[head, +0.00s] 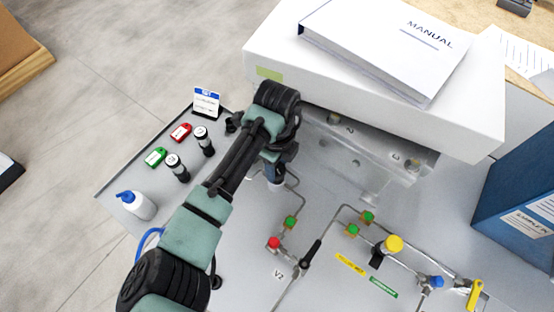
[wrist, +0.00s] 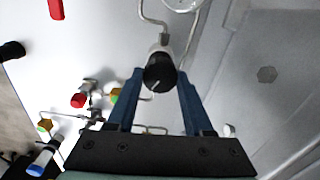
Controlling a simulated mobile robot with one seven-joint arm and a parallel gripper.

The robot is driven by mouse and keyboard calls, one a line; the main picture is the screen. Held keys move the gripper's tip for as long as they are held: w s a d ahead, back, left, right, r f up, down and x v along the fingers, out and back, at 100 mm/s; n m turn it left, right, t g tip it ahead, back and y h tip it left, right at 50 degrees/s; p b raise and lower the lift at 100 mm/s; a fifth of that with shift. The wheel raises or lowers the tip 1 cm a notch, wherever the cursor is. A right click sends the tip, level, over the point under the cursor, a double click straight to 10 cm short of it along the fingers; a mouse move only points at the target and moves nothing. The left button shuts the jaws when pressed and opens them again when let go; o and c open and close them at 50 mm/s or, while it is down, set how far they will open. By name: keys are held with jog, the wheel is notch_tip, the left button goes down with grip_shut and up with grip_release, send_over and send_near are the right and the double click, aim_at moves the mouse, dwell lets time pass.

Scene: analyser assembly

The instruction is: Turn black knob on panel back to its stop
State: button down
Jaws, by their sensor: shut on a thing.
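The black knob (wrist: 160,73) shows in the wrist view, round with a pale pointer line on its face, on a metal fitting with a thin tube. My gripper (wrist: 160,76) has its two blue fingers on either side of the knob and is shut on it. In the head view my gripper (head: 274,172) reaches down to the grey panel (head: 235,270) beside the white housing. My arm and fingers hide the knob there.
The white housing (head: 400,105) with a manual (head: 385,45) on top overhangs close behind my gripper. A black-handled valve (head: 311,252), a red knob (head: 274,243) and a yellow knob (head: 393,244) stand on the panel. Two vials, tags and a bottle (head: 136,205) stand left.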

jog(key=n+p, duration=0.1)
jog(key=n, duration=0.2)
jog(key=n+p, duration=0.2)
jog(key=shift+r+n, duration=0.2)
jog(key=shift+n, duration=0.2)
jog(key=n+p, duration=0.3)
jog(key=n, duration=0.3)
jog(key=shift+f, duration=0.1)
jog(key=n+p, duration=0.2)
jog(key=n, duration=0.4)
jog(key=shift+n, duration=0.3)
jog(key=n+p, duration=0.1)
jog(key=n, duration=0.4)
jog(key=shift+w+n, duration=0.1)
jog(key=shift+n, duration=0.3)
jog(key=shift+c, duration=1.4)
grip_release()
